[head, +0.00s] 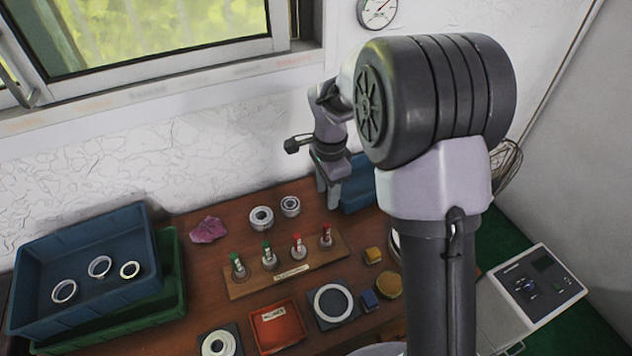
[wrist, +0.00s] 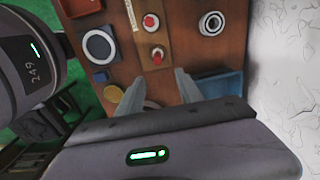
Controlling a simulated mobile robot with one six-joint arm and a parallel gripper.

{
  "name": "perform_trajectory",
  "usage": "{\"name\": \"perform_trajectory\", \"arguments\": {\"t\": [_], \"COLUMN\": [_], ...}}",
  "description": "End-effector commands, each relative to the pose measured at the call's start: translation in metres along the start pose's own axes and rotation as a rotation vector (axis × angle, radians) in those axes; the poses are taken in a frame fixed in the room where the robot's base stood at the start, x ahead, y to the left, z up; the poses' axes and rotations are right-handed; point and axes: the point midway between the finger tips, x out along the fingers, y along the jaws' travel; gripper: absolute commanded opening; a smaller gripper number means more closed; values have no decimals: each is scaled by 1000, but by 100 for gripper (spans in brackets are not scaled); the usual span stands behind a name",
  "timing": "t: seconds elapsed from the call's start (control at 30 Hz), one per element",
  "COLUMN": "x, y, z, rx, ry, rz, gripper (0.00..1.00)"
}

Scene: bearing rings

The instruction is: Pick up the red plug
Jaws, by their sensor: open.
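Two red plugs, the inner one (head: 297,244) and the one at the right end (head: 326,236), stand upright on a wooden rack (head: 240,290). Two green plugs (head: 238,264) stand left of them on the same rack. The wrist view shows both red plugs from above, the end one (wrist: 157,55) closer to my fingers and the inner one (wrist: 150,22) farther off. My gripper (head: 327,204) is behind and above the right end of the rack, fingers pointing down. In the wrist view my gripper (wrist: 156,80) is open, with nothing between its fingers.
A blue bin (head: 358,192) stands close to my gripper at the back. Two bearings (head: 261,217) lie behind the rack. A red tray (head: 278,327), a plate with a ring (head: 333,303) and small blocks lie in front. Stacked crates (head: 85,240) stand at the left, holding rings.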

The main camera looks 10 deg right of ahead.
Motion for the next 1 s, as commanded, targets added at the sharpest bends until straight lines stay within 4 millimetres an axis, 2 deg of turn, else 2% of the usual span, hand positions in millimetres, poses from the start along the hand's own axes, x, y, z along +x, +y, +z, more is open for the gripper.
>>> {"name": "perform_trajectory", "arguments": {"t": [0.13, 0.3, 0.43, 0.5, 0.67, 0.9, 1.0], "x": [27, 82, 115, 126, 139, 183, 186], "y": [-4, -2, -1, -1, 0, 6, 6], "z": [-2, -2, -2, -2, -2, -3, -3], "rx": [28, 28, 27, 27, 27, 27, 27], "ry": [2, 1, 2, 2, 1, 2, 2], "rz": [17, 19, 18, 16, 16, 16, 15], "gripper": [43, 43, 43, 43, 43, 43, 43]}}
